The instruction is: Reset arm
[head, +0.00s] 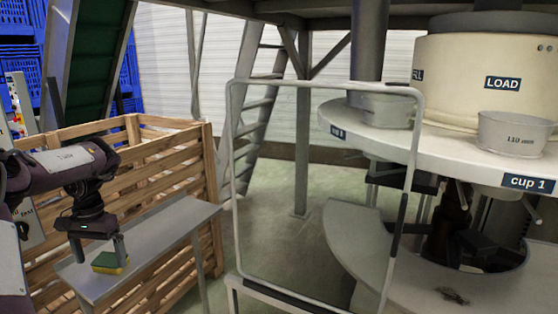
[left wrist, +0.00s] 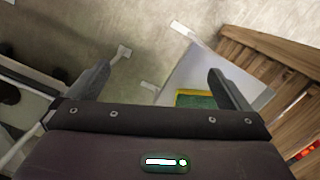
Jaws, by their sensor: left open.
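My left gripper (head: 98,248) hangs over the small grey side table (head: 160,240), fingers pointing down. Its two fingers are apart with nothing held between them. A green and yellow sponge (head: 109,262) lies on the table close beside the fingertips. In the left wrist view the open fingers (left wrist: 158,80) show, and the sponge (left wrist: 195,100) lies partly behind the right-hand finger. Whether a finger touches the sponge I cannot tell. My right gripper is not in view.
A slatted wooden crate (head: 170,155) stands directly behind the table. A grey tube frame (head: 235,190) rises in the middle. The round machine with a "cup 1" label (head: 530,184) and metal cups (head: 515,132) fills the right.

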